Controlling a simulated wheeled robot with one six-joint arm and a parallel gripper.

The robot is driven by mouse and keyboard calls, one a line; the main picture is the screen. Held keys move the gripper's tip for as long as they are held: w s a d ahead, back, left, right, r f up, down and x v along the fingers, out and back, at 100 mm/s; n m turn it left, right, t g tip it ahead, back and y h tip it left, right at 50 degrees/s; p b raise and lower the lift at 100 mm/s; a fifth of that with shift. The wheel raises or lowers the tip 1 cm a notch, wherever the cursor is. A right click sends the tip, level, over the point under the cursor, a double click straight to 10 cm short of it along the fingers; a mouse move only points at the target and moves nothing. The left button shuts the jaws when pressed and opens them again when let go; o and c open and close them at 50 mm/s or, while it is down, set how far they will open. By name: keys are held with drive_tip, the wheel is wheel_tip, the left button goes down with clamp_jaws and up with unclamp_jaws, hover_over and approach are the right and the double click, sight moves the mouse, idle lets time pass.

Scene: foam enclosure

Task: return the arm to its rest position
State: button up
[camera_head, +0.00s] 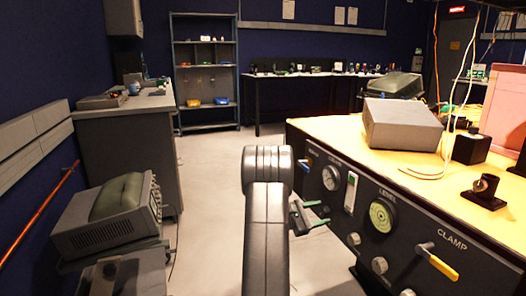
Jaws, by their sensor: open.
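My arm (265,215) rises in the lower middle of the head view, a dark padded link seen from behind. My gripper (318,213) shows just to the right of it, partly hidden behind the link. Its two green-tipped fingers are apart, with nothing seen between them. The gripper appears close to the front panel of the workbench (345,160); I cannot tell the exact gap.
The workbench panel at right carries gauges, knobs and a yellow-handled clamp lever (438,262). A grey box (402,124) sits on top. At left are a grey instrument (110,215) and a cabinet (125,150). The floor aisle (212,160) between is clear towards the shelf (205,75).

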drive_tip(key=n+p, duration=0.1)
drive_tip(key=p, duration=0.1)
drive_tip(key=n+p, duration=0.2)
drive_tip(key=p, duration=0.1)
drive_tip(key=n+p, duration=0.2)
drive_tip(key=shift+r, duration=0.25)
drive_tip(key=v, duration=1.1)
drive_tip(key=shift+s+a+f+p, duration=0.2)
drive_tip(key=shift+a+p, duration=0.1)
drive_tip(key=shift+p, duration=0.15)
